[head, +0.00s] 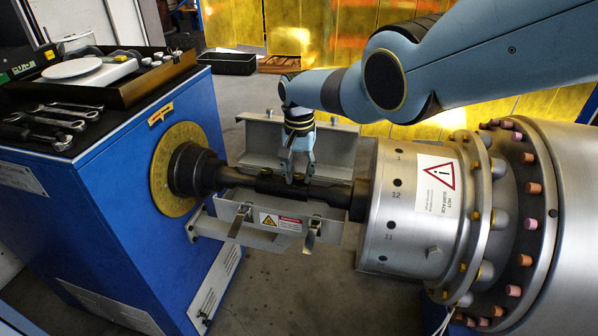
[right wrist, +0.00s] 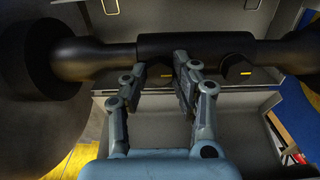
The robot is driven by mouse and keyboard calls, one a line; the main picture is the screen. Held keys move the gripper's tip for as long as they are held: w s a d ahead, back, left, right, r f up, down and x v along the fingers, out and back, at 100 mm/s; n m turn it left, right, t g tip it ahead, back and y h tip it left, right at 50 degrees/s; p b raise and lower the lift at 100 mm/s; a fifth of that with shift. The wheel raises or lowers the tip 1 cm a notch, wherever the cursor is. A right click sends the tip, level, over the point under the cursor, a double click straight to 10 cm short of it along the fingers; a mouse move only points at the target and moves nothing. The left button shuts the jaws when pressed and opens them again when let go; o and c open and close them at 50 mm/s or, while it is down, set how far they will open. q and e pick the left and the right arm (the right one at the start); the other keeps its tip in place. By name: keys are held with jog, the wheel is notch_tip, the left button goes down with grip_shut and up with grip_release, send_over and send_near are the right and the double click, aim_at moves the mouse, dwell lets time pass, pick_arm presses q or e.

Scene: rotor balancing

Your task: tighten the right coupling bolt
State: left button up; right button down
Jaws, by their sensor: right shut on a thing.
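A black coupling sleeve (head: 268,185) sits around the dark shaft between the blue housing and the steel drum. My right gripper (head: 297,178) reaches down onto it from above. In the right wrist view its two fingers (right wrist: 160,70) are closed on a dark bolt head (right wrist: 160,72) with a yellow mark, on the sleeve's drum-side half. A second bolt head (right wrist: 241,70) with a yellow mark stands free beside it, toward the blue housing. In the head view the fingers partly hide the gripped bolt. My left gripper is not in view.
The grey guard is open: one half (head: 335,140) stands behind the shaft, the other (head: 262,237), with latches, in front. The steel drum (head: 400,225) bears a hot-surface label. The blue housing (head: 115,215) carries a tray (head: 130,90) and wrenches (head: 55,112).

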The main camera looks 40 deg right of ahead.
aim_at(299, 176)
dwell(0.4)
jog(key=c, duration=1)
grip_release()
jog(key=shift+c, duration=0.2)
jog(key=shift+r, duration=0.15)
jog(key=shift+w+r, duration=0.15)
jog(key=shift+r, duration=0.4)
notch_tip(299, 176, up, 11)
jog(key=shift+f, duration=0.15)
